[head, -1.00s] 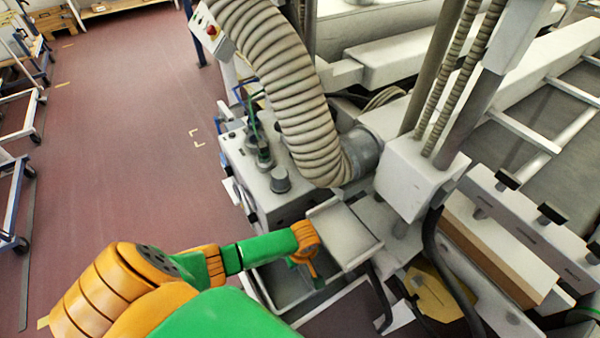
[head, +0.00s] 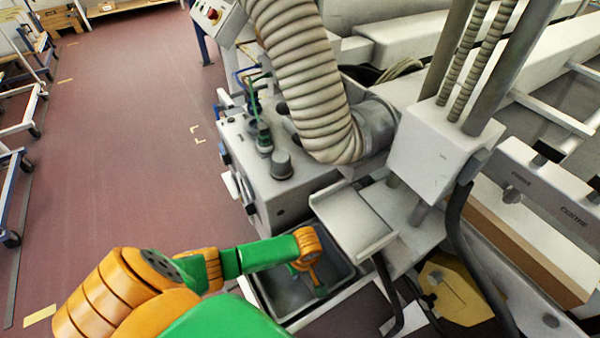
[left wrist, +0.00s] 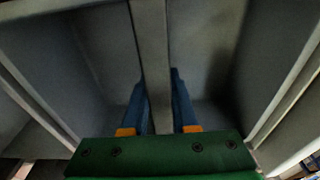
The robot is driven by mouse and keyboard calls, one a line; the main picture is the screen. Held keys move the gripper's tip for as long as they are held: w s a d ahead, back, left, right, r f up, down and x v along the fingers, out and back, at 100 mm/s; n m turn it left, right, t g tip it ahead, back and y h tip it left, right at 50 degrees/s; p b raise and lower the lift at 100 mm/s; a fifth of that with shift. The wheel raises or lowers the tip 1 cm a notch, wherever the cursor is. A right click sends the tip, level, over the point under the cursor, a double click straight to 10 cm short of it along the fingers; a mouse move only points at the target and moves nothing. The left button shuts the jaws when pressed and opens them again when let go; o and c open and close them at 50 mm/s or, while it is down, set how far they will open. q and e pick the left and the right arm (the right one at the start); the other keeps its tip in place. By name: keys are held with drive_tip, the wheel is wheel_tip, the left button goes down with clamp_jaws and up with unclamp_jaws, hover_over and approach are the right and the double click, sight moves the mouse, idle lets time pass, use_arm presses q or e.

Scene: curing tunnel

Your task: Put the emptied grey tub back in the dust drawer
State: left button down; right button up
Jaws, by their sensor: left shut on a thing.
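The grey tub (head: 283,289) is an open, empty-looking box below the cabinet's front in the head view. Its grey inner walls also show in the left wrist view (left wrist: 215,45). My left gripper (head: 317,284) reaches down into the tub's opening. In the left wrist view its two blue fingers stand on either side of a grey bar (left wrist: 152,50) across the tub, shut on it. A pale drawer frame (head: 332,308) shows along the tub's near side. I cannot tell whether the tub rests in it or hangs just above. My right gripper is out of view.
A pale flat plate (head: 352,222) overhangs the tub's right part. A grey control cabinet (head: 262,175) and a thick ribbed hose (head: 305,75) stand behind. A dark bent tube (head: 455,235) and a yellow part (head: 450,290) lie to the right. The red floor (head: 120,150) at left is open.

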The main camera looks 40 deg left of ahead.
use_arm(q)
drive_tip(key=shift+f+b, duration=0.35)
drive_tip(key=shift+f, duration=0.15)
drive_tip(key=c, duration=0.6)
unclamp_jaws()
drive_tip(key=r+p, duration=0.1)
drive_tip(key=r, duration=0.1)
drive_tip(key=r+p, duration=0.1)
drive_tip(key=r, duration=0.1)
drive_tip(key=r+p, duration=0.1)
drive_tip(key=r, duration=0.2)
drive_tip(key=shift+s+d, duration=0.2)
drive_tip(key=shift+d, duration=0.2)
